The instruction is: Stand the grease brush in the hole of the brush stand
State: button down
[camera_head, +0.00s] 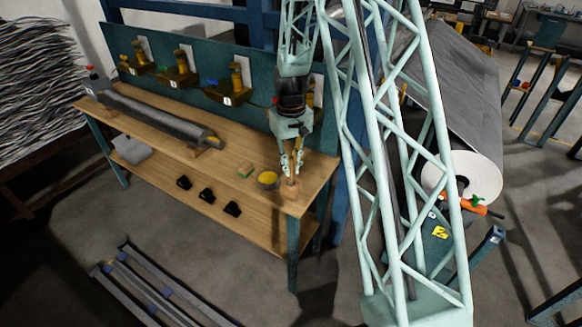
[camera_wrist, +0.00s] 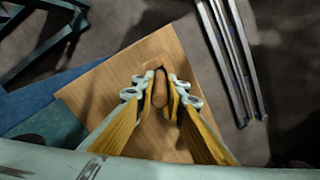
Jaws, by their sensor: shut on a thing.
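My gripper (camera_head: 291,166) is low over the near right corner of the wooden bench, pointing down. In the wrist view its fingers (camera_wrist: 161,92) are shut on the grease brush (camera_wrist: 160,88), seen as a brown handle between them. The brush stand (camera_wrist: 152,64) is a small wooden block on the bench top, just beyond and below the fingertips. In the head view the stand (camera_head: 288,192) is right under the gripper, and the brush looks upright. The fingers hide the brush's lower end, so I cannot tell whether it is in the hole.
A long grey roller (camera_head: 160,117) lies farther left. A blue-green panel (camera_head: 190,85) with brass fittings rises behind. Bench edges are close.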

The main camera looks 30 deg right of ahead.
jog(key=shift+f+b, duration=0.6)
jog(key=shift+f, duration=0.3)
jog(key=c, duration=2.6)
grip_release()
jog(key=shift+o, duration=0.2)
jog(key=shift+r, duration=0.25)
jog(key=shift+r, duration=5.75)
